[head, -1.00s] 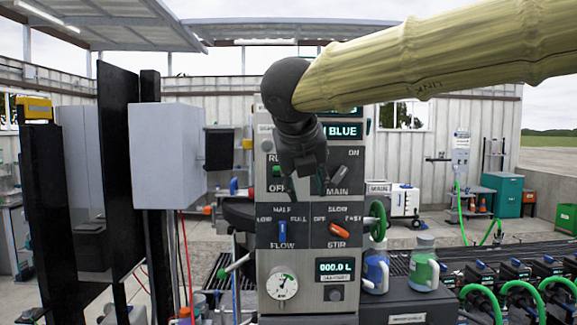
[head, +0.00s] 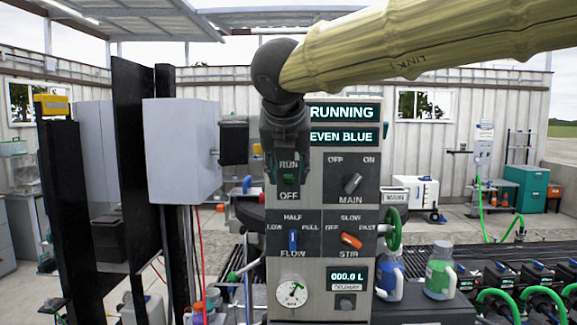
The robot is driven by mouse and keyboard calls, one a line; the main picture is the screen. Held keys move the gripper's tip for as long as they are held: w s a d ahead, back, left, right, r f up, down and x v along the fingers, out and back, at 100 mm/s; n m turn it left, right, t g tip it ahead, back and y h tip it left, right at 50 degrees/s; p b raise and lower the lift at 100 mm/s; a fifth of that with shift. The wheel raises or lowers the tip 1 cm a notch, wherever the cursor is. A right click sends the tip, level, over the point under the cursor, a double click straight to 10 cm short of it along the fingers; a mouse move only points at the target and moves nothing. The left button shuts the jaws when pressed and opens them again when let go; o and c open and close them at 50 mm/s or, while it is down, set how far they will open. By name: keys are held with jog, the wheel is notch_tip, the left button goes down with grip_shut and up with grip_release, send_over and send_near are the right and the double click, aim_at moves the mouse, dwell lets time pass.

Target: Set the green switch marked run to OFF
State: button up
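The green run switch (head: 288,178) is on the left of the grey control panel (head: 333,230), between the labels RUN above and OFF below. Only a small green part of it shows; I cannot tell clearly which way it is set. My gripper (head: 287,178) points down in front of the panel, with its fingers apart on either side of the RUN label and the switch. It looks open and empty. I cannot tell whether it touches the panel. The upper display (head: 343,113) reads RUNNING.
Right of the run switch is the grey MAIN knob (head: 352,183). Below are the blue FLOW lever (head: 292,240) and the orange STIR knob (head: 351,241). A grey box (head: 182,150) on black posts stands close on the left.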

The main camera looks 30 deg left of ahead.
jog(key=shift+x, duration=0.9)
grip_shut()
